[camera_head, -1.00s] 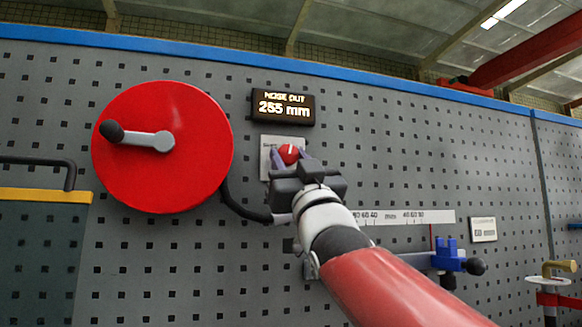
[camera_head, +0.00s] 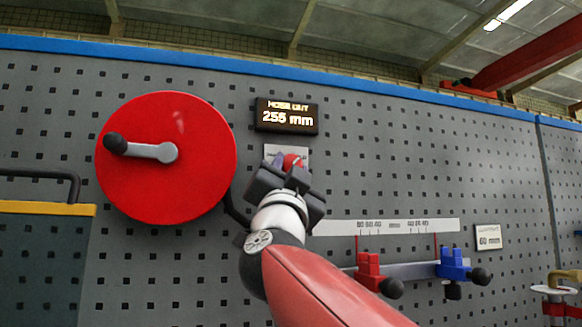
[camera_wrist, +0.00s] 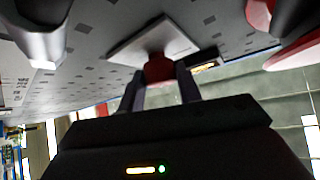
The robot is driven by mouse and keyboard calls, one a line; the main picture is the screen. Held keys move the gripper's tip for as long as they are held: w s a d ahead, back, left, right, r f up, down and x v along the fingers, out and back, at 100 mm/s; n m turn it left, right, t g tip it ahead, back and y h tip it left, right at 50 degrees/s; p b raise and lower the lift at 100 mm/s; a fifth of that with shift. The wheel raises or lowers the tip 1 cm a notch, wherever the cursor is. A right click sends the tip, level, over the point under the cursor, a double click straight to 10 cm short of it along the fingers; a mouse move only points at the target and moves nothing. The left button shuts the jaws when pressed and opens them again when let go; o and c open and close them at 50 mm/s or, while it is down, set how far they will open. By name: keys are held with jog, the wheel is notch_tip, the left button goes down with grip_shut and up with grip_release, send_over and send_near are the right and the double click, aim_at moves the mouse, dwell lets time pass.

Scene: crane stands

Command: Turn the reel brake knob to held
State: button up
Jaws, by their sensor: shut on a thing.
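The red brake knob (camera_head: 292,161) sits on a light square plate (camera_head: 301,151) on the pegboard, just below the display. My gripper (camera_head: 284,162) is at the knob and covers most of it in the head view. In the wrist view the red knob (camera_wrist: 159,69) lies between the two fingers (camera_wrist: 160,88), which are shut on it, with the plate (camera_wrist: 153,42) behind. The knob's pointer mark and the plate's lettering are hidden or too small to read now. The red reel disc (camera_head: 190,195) with its grey crank (camera_head: 150,151) is left of the knob.
The display (camera_head: 287,117) reads hose out 255 mm. Below right are a white scale (camera_head: 385,227), a red slider block (camera_head: 368,271) and a blue slider block (camera_head: 453,264) on a rail. A yellow-edged cabinet (camera_head: 40,260) stands at left. A small card (camera_head: 488,237) reads 60 mm.

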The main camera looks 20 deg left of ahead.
jog(key=shift+m+h, duration=0.4)
jog(key=o, duration=1)
jog(key=b+v, duration=0.3)
jog(key=v, duration=0.4)
jog(key=shift+s+f, duration=0.3)
jog(key=shift+s+d, duration=0.1)
